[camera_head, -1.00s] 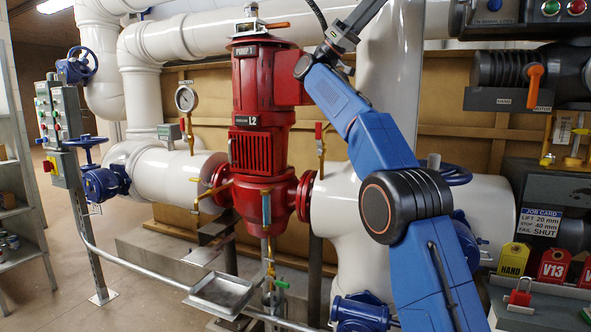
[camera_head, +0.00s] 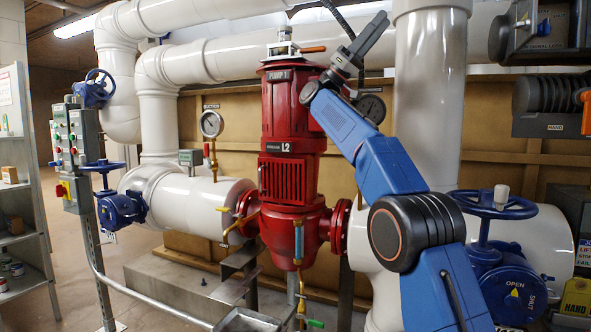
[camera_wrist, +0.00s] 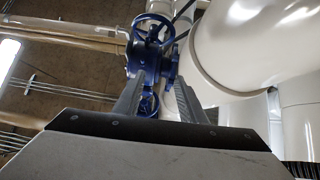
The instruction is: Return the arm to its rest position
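My blue arm rises at the right of the head view, bent at the elbow, with my grey gripper (camera_head: 378,30) raised at its top end. It is beside the upper part of the red pump (camera_head: 288,150), in front of the white pipes. In the wrist view my gripper (camera_wrist: 160,92) shows two grey fingers spread apart with nothing between them. A blue valve with a handwheel (camera_wrist: 152,30) shows beyond the fingers, well away from them.
A blue handwheel valve (camera_head: 505,270) marked open and shut stands right of my arm. A control post (camera_head: 85,150), a second blue valve (camera_head: 120,208) and a shelf (camera_head: 22,220) are at left. A metal rail (camera_head: 150,300) and tray (camera_head: 248,321) lie in front.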

